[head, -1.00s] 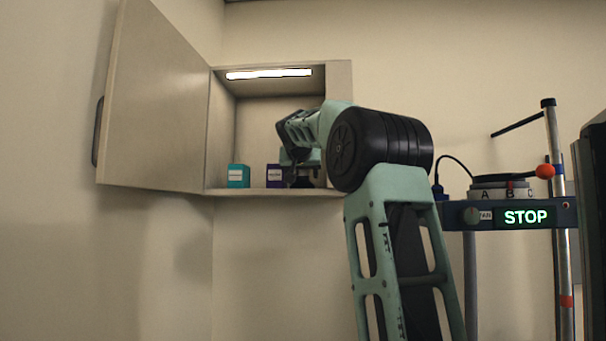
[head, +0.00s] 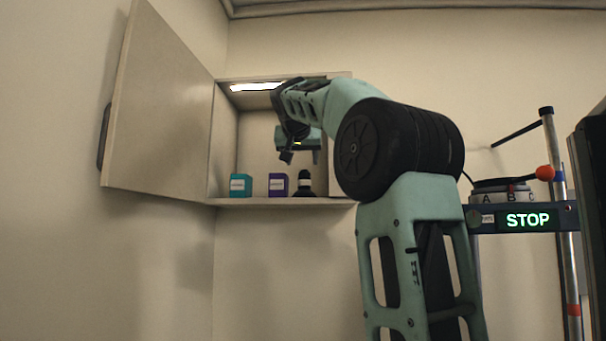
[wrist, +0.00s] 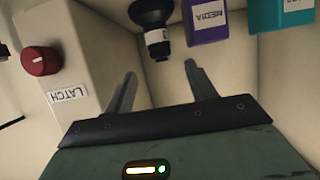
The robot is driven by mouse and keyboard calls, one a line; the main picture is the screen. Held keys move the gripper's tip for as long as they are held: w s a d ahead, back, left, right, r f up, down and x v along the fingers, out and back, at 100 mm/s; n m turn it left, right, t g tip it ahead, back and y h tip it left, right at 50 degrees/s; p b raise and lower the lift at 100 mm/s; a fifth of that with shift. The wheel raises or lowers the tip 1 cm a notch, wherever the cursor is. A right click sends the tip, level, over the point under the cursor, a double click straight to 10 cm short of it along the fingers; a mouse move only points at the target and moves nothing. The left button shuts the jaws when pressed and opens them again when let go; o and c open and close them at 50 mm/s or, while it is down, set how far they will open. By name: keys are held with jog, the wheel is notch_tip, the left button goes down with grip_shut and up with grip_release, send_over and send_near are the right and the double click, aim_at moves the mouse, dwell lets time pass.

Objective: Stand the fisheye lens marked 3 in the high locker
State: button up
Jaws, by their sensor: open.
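The black lens (head: 305,185) with a white band stands upright on the floor of the open high locker (head: 255,202), right of the purple box. It also shows in the wrist view (wrist: 153,27), where the mark on its band is too small to read surely. My gripper (head: 301,158) is inside the locker above the lens, open and empty. In the wrist view, the two fingers of my gripper (wrist: 160,72) are spread apart, with the lens beyond their tips and clear of them.
A purple MEDIA box (head: 278,185) and a teal box (head: 240,185) stand left of the lens. The locker door (head: 160,110) is swung open to the left. A red LATCH knob (wrist: 41,61) shows in the wrist view. A STOP panel (head: 527,220) is at the right.

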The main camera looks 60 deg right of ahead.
jog(key=shift+s+a+r, duration=0.25)
jog(key=shift+a, duration=0.2)
jog(key=shift+f, duration=0.1)
